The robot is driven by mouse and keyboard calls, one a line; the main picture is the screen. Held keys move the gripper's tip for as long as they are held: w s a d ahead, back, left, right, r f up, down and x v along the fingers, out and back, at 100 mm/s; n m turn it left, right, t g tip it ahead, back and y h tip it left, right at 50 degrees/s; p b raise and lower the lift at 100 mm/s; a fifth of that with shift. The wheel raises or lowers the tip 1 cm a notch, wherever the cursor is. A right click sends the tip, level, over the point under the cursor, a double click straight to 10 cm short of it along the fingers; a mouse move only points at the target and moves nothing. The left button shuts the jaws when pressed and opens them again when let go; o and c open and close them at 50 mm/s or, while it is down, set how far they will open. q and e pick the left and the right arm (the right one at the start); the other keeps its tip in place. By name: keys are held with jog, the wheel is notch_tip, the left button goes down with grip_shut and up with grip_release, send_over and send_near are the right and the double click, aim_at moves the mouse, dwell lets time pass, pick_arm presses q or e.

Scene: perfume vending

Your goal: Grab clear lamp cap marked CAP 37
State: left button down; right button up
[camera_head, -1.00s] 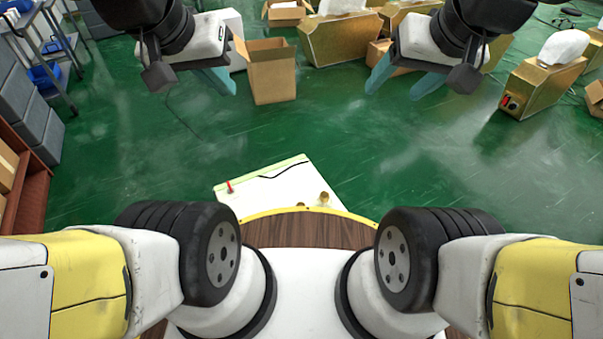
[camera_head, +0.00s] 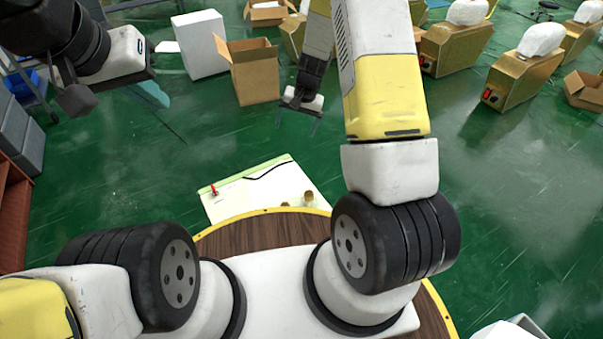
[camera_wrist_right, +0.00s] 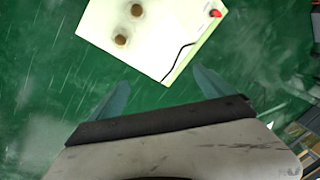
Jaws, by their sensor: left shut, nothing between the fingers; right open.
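Two small brownish round items stand on a white panel with a pale green edge (camera_head: 235,203). One item (camera_head: 308,198) shows in the head view near the panel's right corner. In the right wrist view the items are a nearer one (camera_wrist_right: 120,40) and a farther one (camera_wrist_right: 136,10). I cannot read any CAP 37 marking or tell whether either is clear. My right gripper (camera_head: 297,124) is open and empty, beyond the panel in the head view; its spread fingers (camera_wrist_right: 161,78) show beside the panel's edge. My left gripper (camera_head: 152,94) is shut and empty at upper left.
A red part (camera_head: 213,190) and a black cable lie on the panel. An open cardboard box (camera_head: 253,75) and a white box (camera_head: 200,44) stand behind. Gold machines (camera_head: 522,78) line the back right. Shelving (camera_head: 15,120) is at left. Much green floor is clear.

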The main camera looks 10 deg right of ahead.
send_over(308, 192)
jog(key=w+a, duration=0.2)
jog(key=w, duration=0.2)
jog(key=s+d+f+x, duration=0.1)
jog(key=s+d+x, duration=0.1)
jog(key=x, duration=1)
jog(key=s+f, duration=0.1)
jog(key=f, duration=0.4)
jog(key=s+d+f+g+h, duration=0.1)
jog(key=f, duration=0.3)
jog(key=s+d+f+m+h, duration=0.1)
jog(key=s+f, duration=0.1)
jog(key=f, duration=0.3)
jog(key=shift+f+g, duration=0.3)
jog(key=shift+g, duration=0.1)
notch_tip(308, 192, down, 8)
jog(key=shift+s+d, duration=0.2)
jog(key=shift+c, duration=0.2)
jog(key=c, duration=1.5)
jog(key=shift+r, duration=0.1)
